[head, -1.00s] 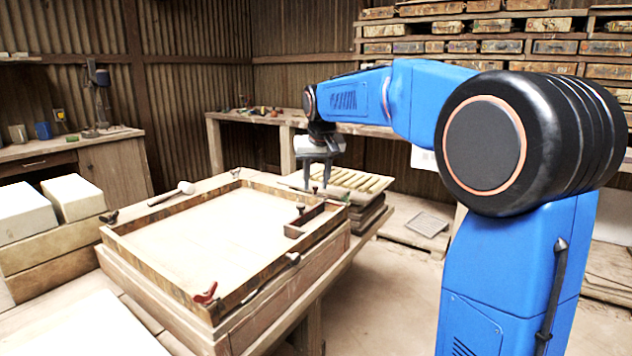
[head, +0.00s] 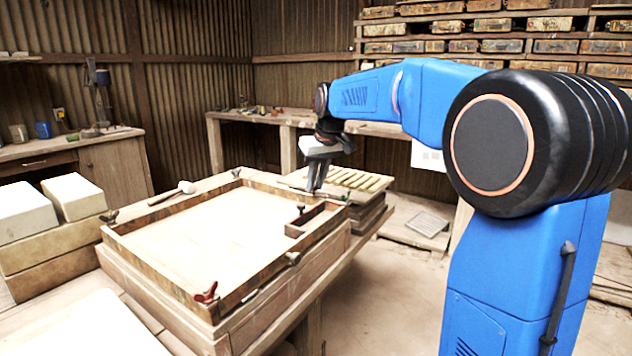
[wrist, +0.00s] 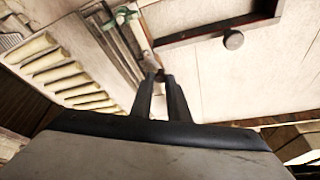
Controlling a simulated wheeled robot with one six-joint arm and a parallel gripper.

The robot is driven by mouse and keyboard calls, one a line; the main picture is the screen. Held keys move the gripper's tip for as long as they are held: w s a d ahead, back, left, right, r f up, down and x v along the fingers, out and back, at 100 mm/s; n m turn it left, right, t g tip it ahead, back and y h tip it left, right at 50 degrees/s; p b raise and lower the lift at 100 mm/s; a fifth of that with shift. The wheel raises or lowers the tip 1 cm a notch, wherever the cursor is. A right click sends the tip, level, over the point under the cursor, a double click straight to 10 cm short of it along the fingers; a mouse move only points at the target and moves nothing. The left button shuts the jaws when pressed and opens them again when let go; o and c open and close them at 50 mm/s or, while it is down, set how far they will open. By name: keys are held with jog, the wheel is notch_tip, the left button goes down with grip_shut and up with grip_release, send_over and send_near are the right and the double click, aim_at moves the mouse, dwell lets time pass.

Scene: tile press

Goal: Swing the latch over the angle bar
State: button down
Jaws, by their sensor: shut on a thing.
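My gripper (head: 315,190) points down at the far right corner of the wooden frame (head: 150,262). The angle bar also shows in the head view (head: 306,221), just nearer than my gripper. I cannot tell whether the latch lies over the bar.
A red-handled latch (head: 207,293) sits on the near corner, and dark latches (head: 110,216) sit on other corners. A mallet (head: 172,193) lies left of the frame. A slatted rack (head: 350,179) stands behind my gripper. Pale blocks (head: 75,196) stand at left.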

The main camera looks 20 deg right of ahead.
jog(key=n, duration=0.1)
jog(key=s+n+y, duration=0.1)
jog(key=n, duration=0.1)
jog(key=shift+n, duration=0.3)
jog(key=n, duration=0.1)
jog(key=n+g+y, duration=0.1)
jog(key=n, duration=0.1)
jog(key=shift+s+n+y, duration=0.3)
jog(key=shift+s, duration=0.05)
jog(key=n, duration=0.1)
jog(key=n+g, duration=0.1)
jog(key=n, duration=0.1)
jog(key=shift+s+d+n+y, duration=0.2)
jog(key=shift+s+n+y, duration=0.1)
jog(key=shift+s+y, duration=0.1)
jog(key=shift+s+d+n+g, duration=0.2)
jog(key=shift+n+g, duration=0.2)
jog(key=shift+n, duration=0.45)
jog(key=shift+s+d+n+g, duration=0.15)
jog(key=shift+n+g, duration=0.25)
jog(key=shift+n, duration=0.45)
jog(key=c, duration=1.7)
grip_release()
jog(key=v, duration=1.7)
jog(key=shift+w+d+r, duration=0.1)
jog(key=shift+d+r, duration=0.05)
jog(key=shift+d, duration=0.1)
